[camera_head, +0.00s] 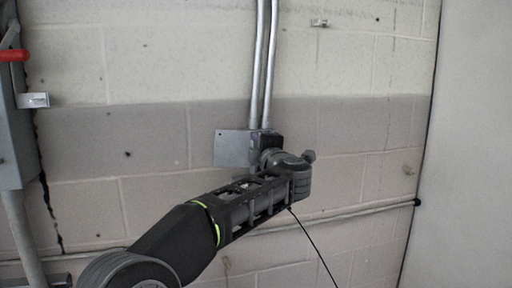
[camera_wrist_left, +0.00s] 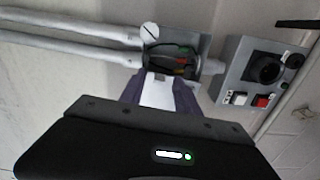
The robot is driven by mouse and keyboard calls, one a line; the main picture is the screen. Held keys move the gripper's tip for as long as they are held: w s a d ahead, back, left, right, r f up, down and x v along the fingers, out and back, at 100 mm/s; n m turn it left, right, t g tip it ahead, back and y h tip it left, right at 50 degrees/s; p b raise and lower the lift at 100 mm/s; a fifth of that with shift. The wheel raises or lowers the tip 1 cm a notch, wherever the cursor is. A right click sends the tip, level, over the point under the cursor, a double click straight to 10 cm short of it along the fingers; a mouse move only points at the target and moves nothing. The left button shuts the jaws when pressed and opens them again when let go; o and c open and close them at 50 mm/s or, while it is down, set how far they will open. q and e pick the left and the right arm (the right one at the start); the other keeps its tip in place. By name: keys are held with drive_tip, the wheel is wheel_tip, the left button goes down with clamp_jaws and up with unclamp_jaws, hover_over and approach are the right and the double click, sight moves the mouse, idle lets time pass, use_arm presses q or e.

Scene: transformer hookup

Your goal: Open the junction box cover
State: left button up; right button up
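The junction box (camera_head: 266,140) is fixed to the wall at the lower end of two conduits. A flat grey cover plate (camera_head: 232,148) stands out to its left in the head view. In the left wrist view the junction box (camera_wrist_left: 178,60) shows its inside, with green, red and yellow wires. My left gripper (camera_wrist_left: 160,80) is right at the box, its dark fingers apart with a pale surface showing between them. I cannot tell whether they touch the plate. In the head view my left wrist hides the fingertips and the lower part of the box. My right gripper is in neither view.
A control box (camera_wrist_left: 228,80) with a black round part and red and white buttons is close beside the junction box. A grey cabinet (camera_head: 10,120) with a red handle (camera_head: 14,56) is at the far left. A thin pipe (camera_head: 350,212) runs low along the wall.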

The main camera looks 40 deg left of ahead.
use_arm(q)
drive_tip(key=b+v, duration=0.1)
drive_tip(key=v, duration=0.6)
drive_tip(key=shift+s+d+b, duration=0.2)
drive_tip(key=shift+d+b, duration=0.2)
idle(0.4)
